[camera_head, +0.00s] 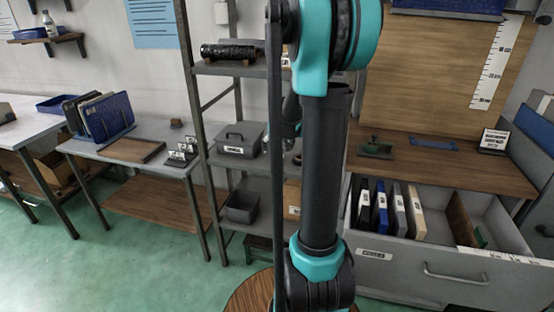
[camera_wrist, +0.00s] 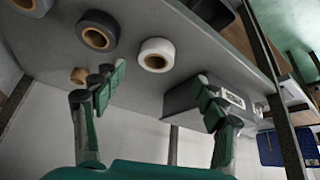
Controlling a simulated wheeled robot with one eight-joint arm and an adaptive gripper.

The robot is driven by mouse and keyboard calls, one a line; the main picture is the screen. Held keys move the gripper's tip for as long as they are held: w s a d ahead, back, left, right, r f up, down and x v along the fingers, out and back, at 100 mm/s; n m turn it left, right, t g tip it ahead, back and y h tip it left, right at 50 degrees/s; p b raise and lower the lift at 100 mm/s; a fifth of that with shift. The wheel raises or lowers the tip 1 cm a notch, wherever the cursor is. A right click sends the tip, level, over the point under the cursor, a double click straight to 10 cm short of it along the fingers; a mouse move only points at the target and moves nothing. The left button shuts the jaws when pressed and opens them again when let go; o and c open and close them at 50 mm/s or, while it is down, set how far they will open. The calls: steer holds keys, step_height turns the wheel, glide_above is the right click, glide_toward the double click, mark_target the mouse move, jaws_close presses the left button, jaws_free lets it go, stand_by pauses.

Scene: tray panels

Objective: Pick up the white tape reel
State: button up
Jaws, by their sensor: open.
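The white tape reel (camera_wrist: 146,47) has a brown core and shows in the wrist view on a grey shelf board (camera_wrist: 130,97), above and between my finger tips in the picture. My gripper (camera_wrist: 160,83) is open, with one green-tipped finger to the left and one to the right, and nothing between them. The reel appears apart from both fingers. In the head view my arm covers most of the middle shelf, and I cannot make out the white reel there.
An open drawer (camera_head: 440,253) stands right.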

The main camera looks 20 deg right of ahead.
mark_target(277, 154)
steer(key=shift+x, duration=1.25)
steer(key=shift+d+x, duration=0.15)
steer(key=shift+x, duration=1.15)
steer(key=shift+d+x, duration=0.1)
steer(key=shift+x, duration=1.2)
steer(key=shift+w+r, duration=0.15)
steer(key=shift+w, duration=0.05)
steer(key=shift+c, duration=0.2)
steer(key=c, duration=1.2)
steer(key=shift+r, duration=0.2)
